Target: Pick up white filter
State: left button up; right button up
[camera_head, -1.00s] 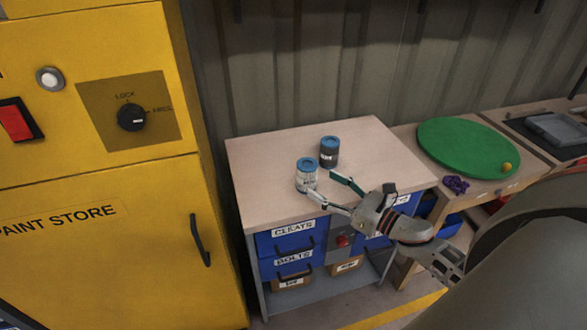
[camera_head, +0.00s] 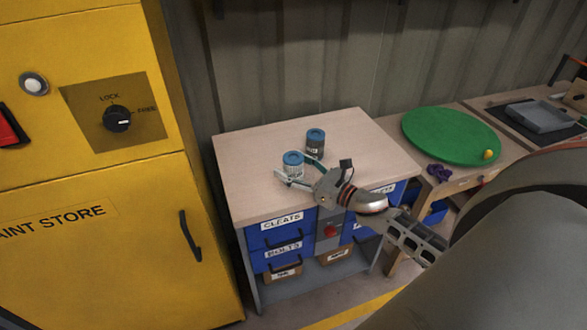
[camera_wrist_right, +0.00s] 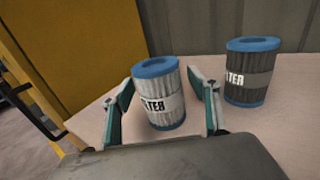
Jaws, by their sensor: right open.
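The white filter (camera_head: 293,166) is a pleated cylinder with blue ends and a label, upright on the bench top (camera_head: 245,150). In the right wrist view the white filter (camera_wrist_right: 160,95) stands between the two fingers of my right gripper (camera_wrist_right: 165,105). My right gripper (camera_head: 298,174) is open around it in the head view, with small gaps visible beside the filter. A dark grey filter (camera_head: 315,143) with blue ends stands just behind and to the right; it also shows in the right wrist view (camera_wrist_right: 249,75), outside the right finger. My left gripper is not in view.
A yellow paint store cabinet (camera_head: 95,180) stands close on the left. A green round board (camera_head: 450,136) with a yellow ball (camera_head: 488,155) and a purple object (camera_head: 439,173) lie to the right. Labelled blue drawers (camera_head: 282,236) are under the bench top. The bench's back right is clear.

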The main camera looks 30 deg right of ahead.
jog(key=c, duration=1.3)
jog(key=shift+o, duration=0.2)
